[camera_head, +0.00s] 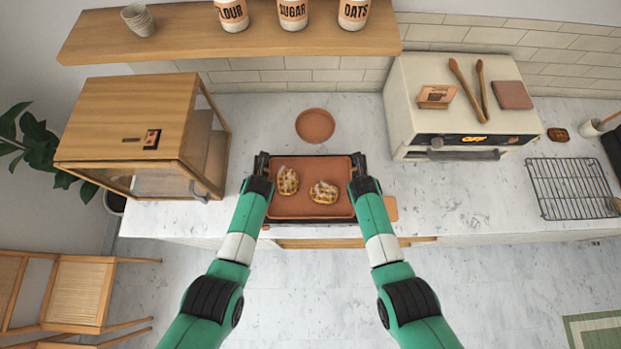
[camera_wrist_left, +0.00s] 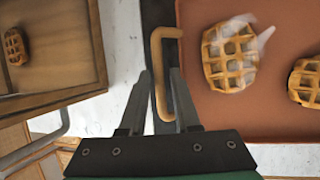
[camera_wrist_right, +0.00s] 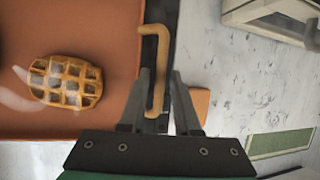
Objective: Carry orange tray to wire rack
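The orange tray (camera_head: 312,210) lies flat near the front edge of the counter, with a dark base showing under it. Two waffles sit on it, one at left (camera_head: 288,181) and one at right (camera_head: 324,193). In the left wrist view my left gripper (camera_wrist_left: 160,75) is open, its fingers on either side of the tan left handle (camera_wrist_left: 157,95). In the right wrist view my right gripper (camera_wrist_right: 159,73) is open and straddles the tan right handle (camera_wrist_right: 158,85). The empty wire rack (camera_head: 572,187) lies on the counter at far right.
A wooden cabinet (camera_head: 125,125) stands left of the tray, and a cream oven (camera_head: 440,90) stands at the back right. A round terracotta plate (camera_head: 314,125) lies behind the tray. Counter (camera_head: 460,195) between tray and rack is mostly clear. A shelf (camera_head: 185,35) hangs above.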

